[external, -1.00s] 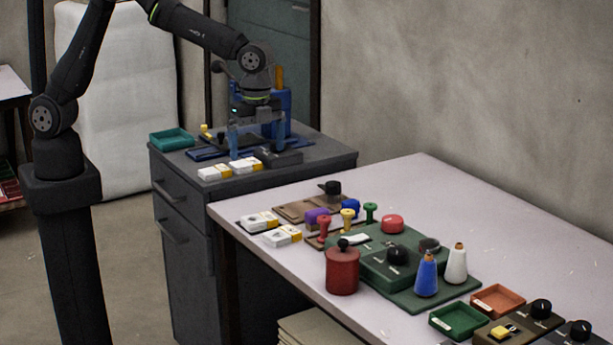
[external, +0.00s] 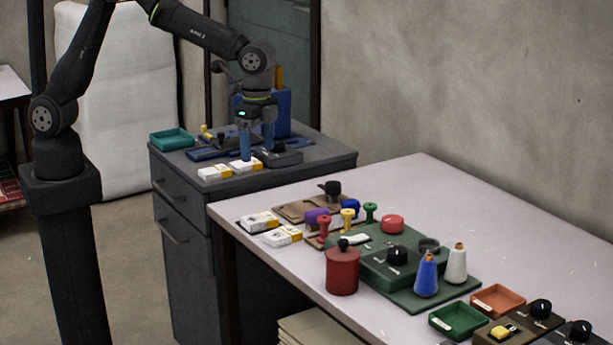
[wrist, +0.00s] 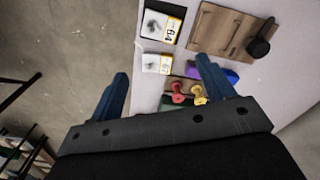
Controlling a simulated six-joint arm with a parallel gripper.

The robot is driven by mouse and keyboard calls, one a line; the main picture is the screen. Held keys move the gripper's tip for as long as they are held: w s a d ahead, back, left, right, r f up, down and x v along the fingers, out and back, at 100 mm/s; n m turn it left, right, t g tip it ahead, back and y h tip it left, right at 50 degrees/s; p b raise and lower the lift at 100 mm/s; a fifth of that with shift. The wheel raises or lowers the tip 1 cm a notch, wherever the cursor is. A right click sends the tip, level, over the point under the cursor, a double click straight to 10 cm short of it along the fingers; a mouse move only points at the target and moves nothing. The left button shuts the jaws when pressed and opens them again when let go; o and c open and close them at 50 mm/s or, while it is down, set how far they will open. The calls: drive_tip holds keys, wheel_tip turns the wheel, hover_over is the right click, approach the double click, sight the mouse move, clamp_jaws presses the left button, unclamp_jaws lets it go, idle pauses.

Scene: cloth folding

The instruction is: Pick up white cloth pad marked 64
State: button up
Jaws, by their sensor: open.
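The white cloth pad marked 64 (wrist: 160,24) lies flat with a yellow edge band on a dark mat on the pale table. It also shows in the external view (external: 259,221), near the table's left corner. My gripper (external: 257,153) is open, with blue fingers pointing down; in the external view it overlaps the grey cabinet. In the wrist view my gripper (wrist: 162,67) has its fingers apart with nothing between them. The pad marked 64 appears beyond the fingertips, and no contact shows.
A similar white pad (wrist: 154,64) lies beside it, nearer in the wrist view. A brown board with a black knob (wrist: 222,30) adjoins the pads. Red (external: 323,226), yellow and purple items stand close by. More white-and-yellow pads (external: 214,173) lie on the grey cabinet (external: 195,255).

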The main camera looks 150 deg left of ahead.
drive_tip(key=n, duration=1.2)
hover_over(259, 218)
drive_tip(key=f, duration=1.2)
drive_tip(key=shift+w+a+f, duration=0.1)
drive_tip(key=shift+w+f, duration=0.05)
drive_tip(key=shift+w, duration=0.05)
drive_tip(key=shift+s+f, duration=0.15)
drive_tip(key=shift+f, duration=1.2)
drive_tip(key=shift+s+f, duration=0.15)
drive_tip(key=shift+f, duration=1.15)
drive_tip(key=c, duration=1.1)
drive_tip(key=shift+o, duration=0.2)
drive_tip(key=shift+r, duration=0.1)
